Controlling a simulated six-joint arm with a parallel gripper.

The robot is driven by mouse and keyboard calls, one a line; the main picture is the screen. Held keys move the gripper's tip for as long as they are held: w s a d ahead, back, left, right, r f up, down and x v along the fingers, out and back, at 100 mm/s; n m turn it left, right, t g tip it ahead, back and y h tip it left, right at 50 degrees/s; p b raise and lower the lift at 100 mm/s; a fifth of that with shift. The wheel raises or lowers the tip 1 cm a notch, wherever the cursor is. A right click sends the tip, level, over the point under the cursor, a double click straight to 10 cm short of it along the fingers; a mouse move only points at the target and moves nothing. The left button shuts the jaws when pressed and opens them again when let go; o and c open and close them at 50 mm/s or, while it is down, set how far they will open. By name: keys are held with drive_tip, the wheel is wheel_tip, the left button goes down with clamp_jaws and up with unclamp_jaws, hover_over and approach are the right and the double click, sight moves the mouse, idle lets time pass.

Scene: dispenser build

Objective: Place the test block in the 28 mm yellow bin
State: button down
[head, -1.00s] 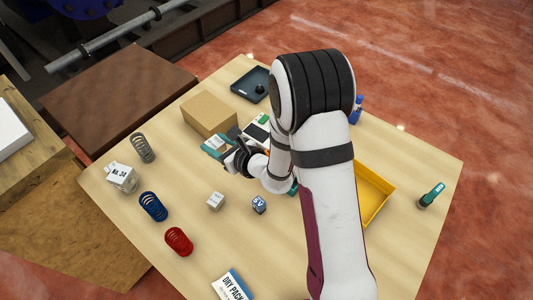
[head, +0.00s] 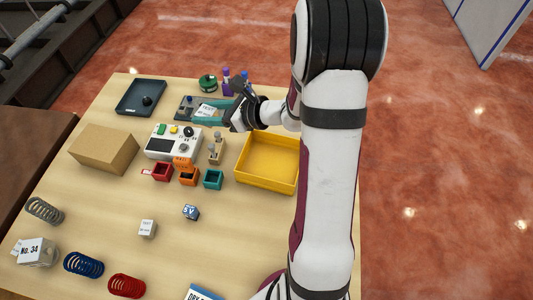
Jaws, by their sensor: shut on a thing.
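The open yellow bin (head: 268,161) stands at the right of the table and looks empty. My arm hides its right edge, and no size mark shows on it.
Red (head: 162,172), orange (head: 188,176) and teal (head: 213,180) small bins stand left of the yellow bin. Behind them is a white device (head: 173,143).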

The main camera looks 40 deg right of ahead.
drive_tip(key=s+d+f+m+t+h, duration=0.1)
drive_tip(key=s+d, duration=0.7)
drive_tip(key=s, duration=0.3)
drive_tip(key=s+d+m+h, duration=0.1)
drive_tip(key=s+d, duration=0.8)
drive_tip(key=s, duration=0.2)
hover_over(272, 166)
drive_tip(key=s, duration=0.1)
wheel_tip(272, 166, down, 12)
drive_tip(key=shift+d+r, duration=0.15)
drive_tip(key=shift+r, duration=0.05)
drive_tip(key=f, duration=0.2)
drive_tip(key=w+f, duration=0.1)
drive_tip(key=shift+a+f, duration=0.2)
drive_tip(key=shift+f, duration=0.55)
